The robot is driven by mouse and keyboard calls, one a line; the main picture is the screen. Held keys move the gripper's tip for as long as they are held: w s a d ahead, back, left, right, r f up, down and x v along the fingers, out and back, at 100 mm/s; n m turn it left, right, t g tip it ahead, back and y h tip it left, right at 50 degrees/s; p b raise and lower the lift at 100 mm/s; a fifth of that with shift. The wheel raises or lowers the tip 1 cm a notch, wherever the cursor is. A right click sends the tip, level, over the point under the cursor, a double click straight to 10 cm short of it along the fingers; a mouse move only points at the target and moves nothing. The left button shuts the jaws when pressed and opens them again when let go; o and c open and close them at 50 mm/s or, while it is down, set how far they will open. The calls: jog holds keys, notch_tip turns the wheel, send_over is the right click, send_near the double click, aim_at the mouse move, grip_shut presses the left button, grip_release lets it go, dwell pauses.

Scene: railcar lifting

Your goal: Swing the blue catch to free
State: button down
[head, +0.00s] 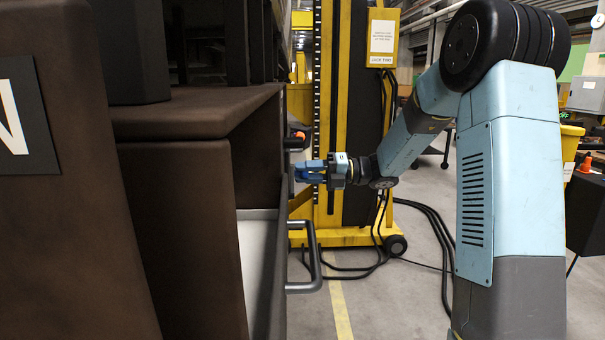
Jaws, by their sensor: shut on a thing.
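My gripper (322,168) reaches left from the end of my pale blue arm to the side of the brown railcar (175,190). It is shut on the blue catch (305,169) at the car's side. The catch is small in this view and partly hidden by the jaws, so its exact angle is hard to tell.
A black fitting with an orange part (298,136) sits just above the catch. A dark grab handle (308,265) sticks out below. A yellow jack tower (345,120) stands behind, with black cables (365,270) on the floor. The floor right of the car is mostly clear.

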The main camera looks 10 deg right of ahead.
jog(key=shift+w+d+r, duration=0.1)
jog(key=shift+w+r, duration=0.1)
jog(key=shift+w, duration=0.1)
jog(key=c, duration=1)
grip_release()
jog(key=shift+w+f, duration=0.15)
jog(key=shift+o, duration=1)
jog(key=s+d, duration=0.1)
jog(key=d, duration=1.2)
jog(key=shift+s+d, duration=0.15)
jog(key=shift+d, duration=0.25)
jog(key=shift+f, duration=0.1)
